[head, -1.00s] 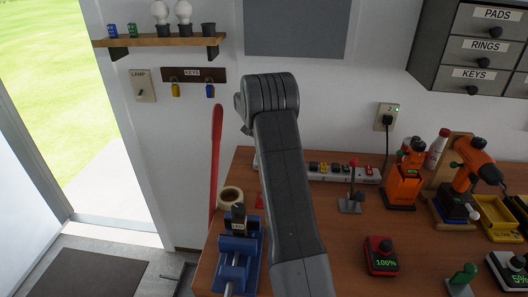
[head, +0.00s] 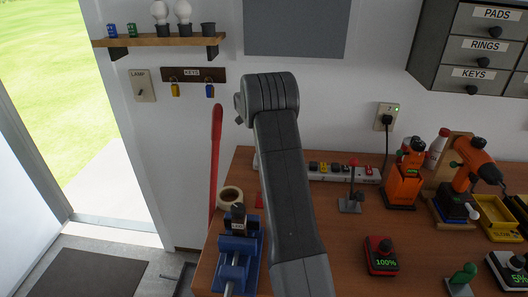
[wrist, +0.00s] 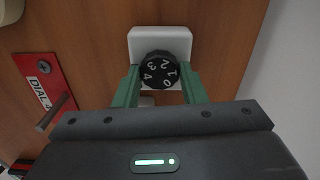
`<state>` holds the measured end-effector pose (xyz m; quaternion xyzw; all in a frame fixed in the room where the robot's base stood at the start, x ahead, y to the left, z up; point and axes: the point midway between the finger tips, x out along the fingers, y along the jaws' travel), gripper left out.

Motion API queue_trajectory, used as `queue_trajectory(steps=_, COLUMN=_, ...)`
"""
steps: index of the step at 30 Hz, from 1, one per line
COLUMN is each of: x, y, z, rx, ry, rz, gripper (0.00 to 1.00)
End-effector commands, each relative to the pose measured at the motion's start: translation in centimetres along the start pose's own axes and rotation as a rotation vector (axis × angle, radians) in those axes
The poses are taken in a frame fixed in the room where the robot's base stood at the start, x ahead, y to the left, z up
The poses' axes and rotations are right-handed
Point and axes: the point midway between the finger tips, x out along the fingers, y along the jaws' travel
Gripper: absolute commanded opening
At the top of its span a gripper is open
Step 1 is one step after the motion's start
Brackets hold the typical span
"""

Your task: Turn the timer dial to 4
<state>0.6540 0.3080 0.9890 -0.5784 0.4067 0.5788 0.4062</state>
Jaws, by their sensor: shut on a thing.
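The timer dial (wrist: 158,68) is a round black knob with white digits 0 to 4, set on a white housing (wrist: 142,36) in the wrist view. The 4 and 3 are on the left of its face, the 2 at upper right and the 1 and 0 lower right. I cannot make out a pointer mark. My gripper (wrist: 161,75) has its two green fingers on either side of the dial, shut on it. In the head view my arm hides the dial and the gripper. A red tag (wrist: 46,84) reading "DIAL 4" lies left of the dial.
A blue vise (head: 239,250) and a tape roll (head: 231,196) are left of my arm on the bench. The white wall is close behind.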

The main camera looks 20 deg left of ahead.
Motion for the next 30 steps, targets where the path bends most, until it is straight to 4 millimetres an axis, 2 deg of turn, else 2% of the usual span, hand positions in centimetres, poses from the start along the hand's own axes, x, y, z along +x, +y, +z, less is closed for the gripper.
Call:
queue_trajectory(steps=12, x=-0.29, y=-0.13, z=0.0, rx=0.159, ry=0.0, rz=-0.007, gripper=0.15)
queue_trajectory(steps=27, x=-0.3, y=-0.14, z=0.01, rx=0.174, ry=-0.001, rz=-0.007, gripper=0.15)
queue_trajectory(steps=28, x=-0.31, y=-0.14, z=0.02, rx=0.174, ry=-0.001, rz=-0.007, gripper=0.43)
queue_trajectory(steps=30, x=-0.28, y=-0.13, z=0.02, rx=0.174, ry=-0.001, rz=-0.006, gripper=0.57)
